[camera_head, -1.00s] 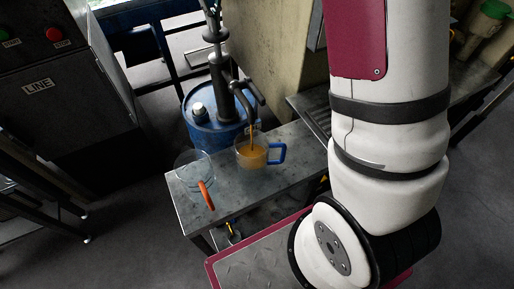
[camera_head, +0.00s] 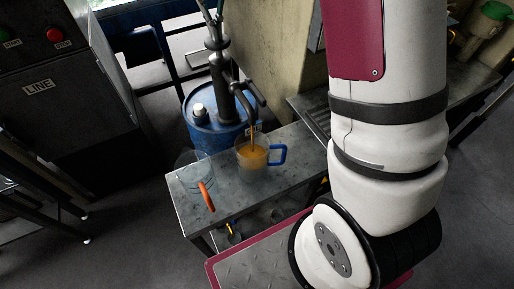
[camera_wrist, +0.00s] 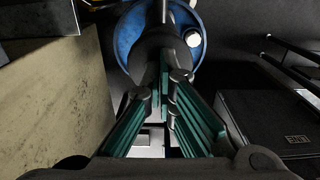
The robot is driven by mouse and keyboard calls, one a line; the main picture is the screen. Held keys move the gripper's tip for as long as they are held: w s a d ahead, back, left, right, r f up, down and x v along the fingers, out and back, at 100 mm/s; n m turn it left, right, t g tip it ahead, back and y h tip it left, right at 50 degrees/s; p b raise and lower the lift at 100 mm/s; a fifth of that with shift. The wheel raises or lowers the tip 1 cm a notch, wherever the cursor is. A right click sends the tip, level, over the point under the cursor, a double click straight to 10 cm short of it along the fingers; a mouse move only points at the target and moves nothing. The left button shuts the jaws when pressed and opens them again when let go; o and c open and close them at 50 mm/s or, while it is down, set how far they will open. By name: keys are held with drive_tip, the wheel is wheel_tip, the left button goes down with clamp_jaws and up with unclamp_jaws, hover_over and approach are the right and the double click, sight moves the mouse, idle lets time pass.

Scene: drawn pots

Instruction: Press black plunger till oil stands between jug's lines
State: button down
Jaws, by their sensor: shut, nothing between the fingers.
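The dark pump (camera_head: 222,75) stands on a blue drum (camera_head: 206,134); its black plunger (camera_head: 216,40) is at the top. Its curved spout ends over the clear jug with a blue handle (camera_head: 277,154). A thin amber stream runs into this jug, and amber oil (camera_head: 253,158) fills part of it. The jug's lines are too small to read against the oil. My gripper (camera_wrist: 165,85) is shut and empty, with green-padded fingers over the pump in the wrist view. Its tips show at the plunger's top in the head view; exact contact is unclear.
A clear, seemingly empty jug with an orange handle (camera_head: 206,197) stands left on the grey metal bench (camera_head: 230,190). A concrete pillar (camera_head: 270,50) rises behind the bench. A dark control cabinet (camera_head: 60,90) stands at the left.

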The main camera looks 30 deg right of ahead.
drive_tip(key=shift+f, duration=1.45)
drive_tip(key=shift+r, duration=2.6)
drive_tip(key=shift+r+p, duration=0.3)
drive_tip(key=shift+r, duration=2.2)
